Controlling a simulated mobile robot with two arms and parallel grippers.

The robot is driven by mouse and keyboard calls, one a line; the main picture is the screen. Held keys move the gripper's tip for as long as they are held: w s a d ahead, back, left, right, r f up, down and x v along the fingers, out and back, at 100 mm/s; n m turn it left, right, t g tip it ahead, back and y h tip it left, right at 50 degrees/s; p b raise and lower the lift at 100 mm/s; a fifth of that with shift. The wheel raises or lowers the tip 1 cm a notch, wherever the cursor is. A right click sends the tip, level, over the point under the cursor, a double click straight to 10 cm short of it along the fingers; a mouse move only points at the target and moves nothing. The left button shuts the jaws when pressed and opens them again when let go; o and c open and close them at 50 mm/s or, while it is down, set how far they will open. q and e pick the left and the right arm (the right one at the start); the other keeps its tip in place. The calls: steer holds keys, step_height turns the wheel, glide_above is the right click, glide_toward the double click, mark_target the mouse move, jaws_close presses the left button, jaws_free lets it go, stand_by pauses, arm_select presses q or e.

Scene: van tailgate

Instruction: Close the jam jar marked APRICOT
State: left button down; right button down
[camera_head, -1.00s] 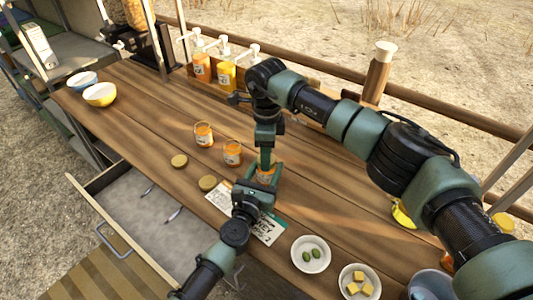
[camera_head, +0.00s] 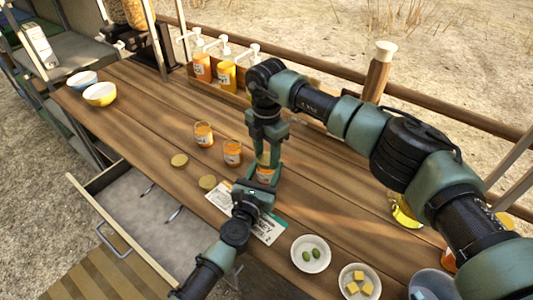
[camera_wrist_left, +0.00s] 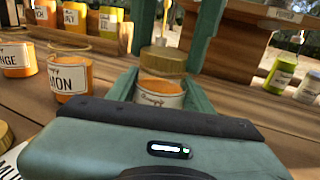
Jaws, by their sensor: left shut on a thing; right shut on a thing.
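An orange jar (camera_wrist_left: 160,94) stands between the fingers of my left gripper (camera_head: 264,186), which is shut on it. Its label shows only small script in the left wrist view; the large lettering is hidden. My right gripper (camera_head: 268,157) reaches down from above and is shut on a gold lid (camera_wrist_left: 163,60). The lid is directly over the jar. The orange inside shows below the lid in the left wrist view; I cannot tell whether they touch.
Two open orange jars (camera_head: 203,134) (camera_head: 232,153) stand to the left, with two loose lids (camera_head: 179,160) (camera_head: 208,182) nearby. A printed sheet (camera_head: 268,229) lies in front. Two small bowls (camera_head: 311,253) (camera_head: 359,283) stand at right. Pump bottles (camera_head: 227,76) stand behind. A drawer (camera_head: 140,215) is open.

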mark_target(263, 176)
steer(key=shift+m, duration=0.6)
steer(key=c, duration=0.6)
jaws_free()
steer(key=shift+c, duration=0.2)
steer(key=shift+r, duration=0.1)
step_height(263, 176, up, 12)
arm_select(q)
steer(key=c, duration=0.5)
jaws_free()
steer(key=shift+s, duration=0.1)
steer(key=v, duration=0.7)
steer(key=shift+s+a, duration=0.2)
steer(key=shift+s, duration=0.1)
